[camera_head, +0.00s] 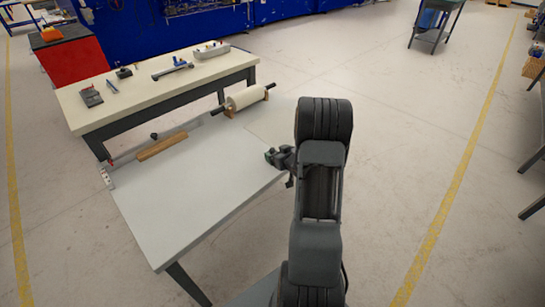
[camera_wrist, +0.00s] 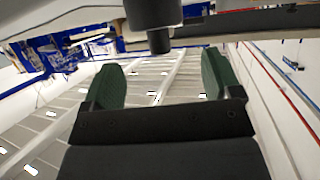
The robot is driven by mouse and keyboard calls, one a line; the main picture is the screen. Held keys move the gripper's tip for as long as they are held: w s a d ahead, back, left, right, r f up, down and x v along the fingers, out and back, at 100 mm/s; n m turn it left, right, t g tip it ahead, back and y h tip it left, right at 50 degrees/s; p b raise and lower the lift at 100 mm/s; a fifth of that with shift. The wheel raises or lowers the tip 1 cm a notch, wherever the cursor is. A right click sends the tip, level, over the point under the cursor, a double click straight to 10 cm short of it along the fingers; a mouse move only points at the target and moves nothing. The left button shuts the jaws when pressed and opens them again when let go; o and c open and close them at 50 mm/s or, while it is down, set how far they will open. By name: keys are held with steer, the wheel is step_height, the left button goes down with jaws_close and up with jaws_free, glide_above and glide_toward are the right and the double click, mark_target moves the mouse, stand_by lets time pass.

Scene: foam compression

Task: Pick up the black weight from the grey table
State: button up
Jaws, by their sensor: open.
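The black weight (camera_wrist: 153,14) shows large at the top of the wrist view, cut off by the frame edge. It is a dark cylinder with a narrower knob (camera_wrist: 159,41); this view is upside down, so the knob points up. In the head view I cannot make the weight out from the dark gripper parts. The grey table (camera_head: 195,195) is pale and stands left of my arm. My gripper (camera_head: 270,156) is over its right part. In the wrist view its green fingers (camera_wrist: 163,82) are apart and empty, and the weight lies beyond them.
On the grey table are a wooden bar (camera_head: 162,146), a small dark knob-like object (camera_head: 154,135) and a pale roller (camera_head: 246,98) at the back. A cream bench (camera_head: 140,88) with tools stands behind. The table's front middle is clear.

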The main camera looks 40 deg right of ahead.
mark_target(274, 151)
steer(key=x, duration=0.5)
steer(key=shift+s, duration=0.1)
steer(key=shift+r, duration=0.1)
steer(key=c, duration=1.4)
